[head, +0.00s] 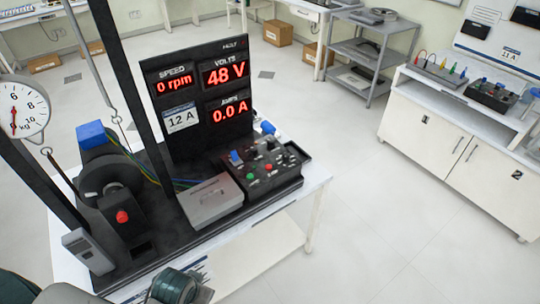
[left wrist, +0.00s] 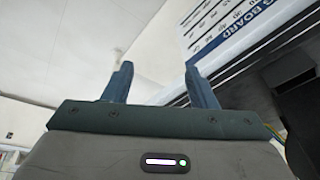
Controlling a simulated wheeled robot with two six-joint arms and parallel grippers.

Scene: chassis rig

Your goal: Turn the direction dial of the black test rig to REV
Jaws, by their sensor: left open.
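The black test rig (head: 160,215) stands on a white table, with an upright panel reading 0 rpm, 48 V and 0.0 A. Its control box (head: 262,168) is at the rig's right end and carries small knobs, coloured buttons and blue levers. The direction dial is too small to tell apart, and its setting cannot be read. My left gripper (left wrist: 157,82) is open and empty in the left wrist view, its two blue-grey fingers apart. A teal part of my arm shows at the bottom of the head view, well short of the control box. My right gripper is not in view.
A grey box (head: 210,200) sits left of the control box. A motor with a blue top (head: 92,135), a dial scale (head: 20,110) and tall posts crowd the rig's left. A white label board (left wrist: 235,25) shows in the wrist view. Floor right of the table is clear.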

